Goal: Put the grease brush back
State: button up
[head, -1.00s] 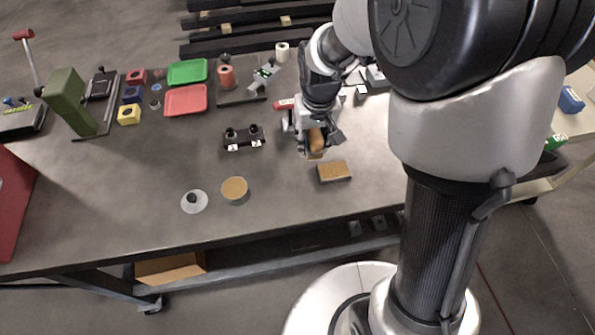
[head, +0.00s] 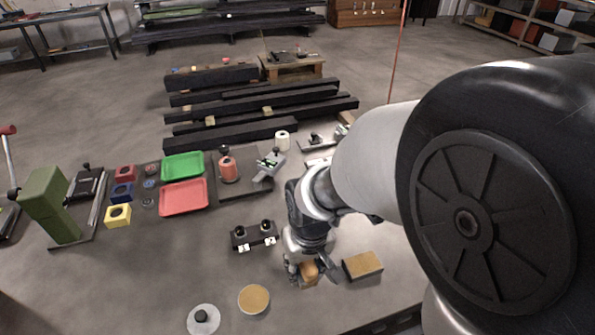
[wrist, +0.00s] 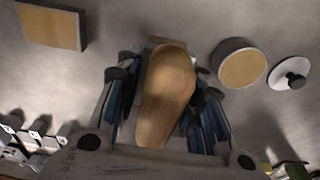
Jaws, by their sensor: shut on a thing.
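The grease brush (wrist: 166,95) has a tan wooden handle. In the wrist view it lies between the two blue-padded fingers of my gripper (wrist: 168,112), which are shut on it. In the head view my gripper (head: 312,272) is low over the near part of the table, with the brush (head: 309,270) showing as a tan piece between the fingers. The bristle end is hidden, and I cannot tell whether the brush touches the table.
A tan rectangular block (head: 362,265) sits just right of my gripper. A round tan-topped tin (head: 253,299) and a white disc with a black knob (head: 203,319) stand to the left. A black two-knob fixture (head: 254,236) is behind left. Red (head: 184,197) and green (head: 183,166) trays lie farther back.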

jog(key=shift+f+b, duration=1.05)
jog(key=shift+f, duration=2.4)
jog(key=shift+f, duration=0.15)
jog(key=o, duration=0.9)
jog(key=shift+o, duration=0.2)
jog(key=r+p, duration=0.1)
jog(key=r, duration=0.3)
jog(key=s+r+p, duration=0.1)
jog(key=r+p, duration=0.1)
jog(key=r, duration=0.2)
jog(key=r+p, duration=0.1)
jog(key=r, duration=0.3)
jog(key=shift+s+d+r, duration=0.2)
jog(key=shift+d+r, duration=0.05)
jog(key=s+d+r+m+t, duration=0.3)
jog(key=s+d+r, duration=0.7)
jog(key=s+r, duration=0.2)
jog(key=shift+s+d+r, duration=0.25)
jog(key=shift+r, duration=0.05)
